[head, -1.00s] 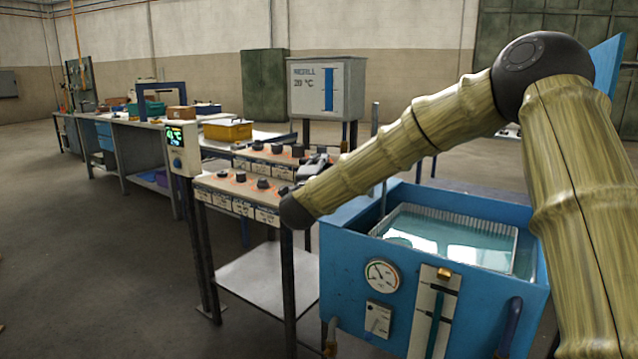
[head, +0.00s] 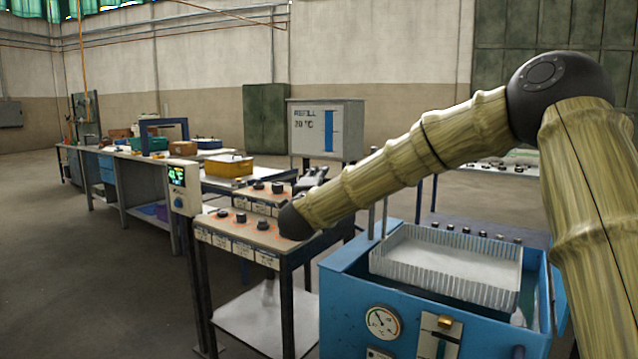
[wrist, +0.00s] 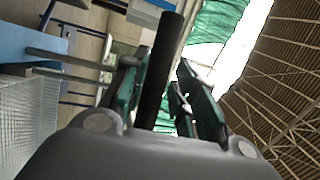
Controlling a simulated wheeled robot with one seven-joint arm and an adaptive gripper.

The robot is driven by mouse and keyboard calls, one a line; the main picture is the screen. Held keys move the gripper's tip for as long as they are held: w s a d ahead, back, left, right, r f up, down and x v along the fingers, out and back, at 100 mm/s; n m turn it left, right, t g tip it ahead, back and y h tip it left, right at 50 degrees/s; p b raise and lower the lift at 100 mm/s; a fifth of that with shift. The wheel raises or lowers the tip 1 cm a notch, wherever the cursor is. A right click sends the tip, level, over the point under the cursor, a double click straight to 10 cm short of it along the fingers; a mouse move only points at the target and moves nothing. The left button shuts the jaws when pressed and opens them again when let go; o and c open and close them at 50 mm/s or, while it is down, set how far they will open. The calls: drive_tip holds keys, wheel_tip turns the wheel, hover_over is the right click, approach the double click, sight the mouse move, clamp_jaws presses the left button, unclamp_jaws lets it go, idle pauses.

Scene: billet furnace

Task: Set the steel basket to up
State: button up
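The steel basket (head: 450,262) is a pale ribbed tray. In the head view it stands raised in the blue tank (head: 350,290), with its rim above the tank's edge. Its ribbed side also shows at the left of the wrist view (wrist: 28,118). My gripper (wrist: 165,85) has its two green-and-black fingers apart. A dark upright bar (wrist: 172,40) stands between them, with a gap visible on the right finger's side.
A control bench (head: 260,232) with black knobs stands left of the tank, close under my wrist. A display post (head: 180,190) stands at its left. A grey refill box (head: 326,130) is behind. Open floor lies at the left.

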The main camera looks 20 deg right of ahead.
drive_tip(key=shift+o, duration=0.7)
drive_tip(key=shift+r, duration=0.15)
drive_tip(key=shift+f, duration=0.2)
drive_tip(key=shift+s, duration=0.1)
drive_tip(key=v, duration=1.2)
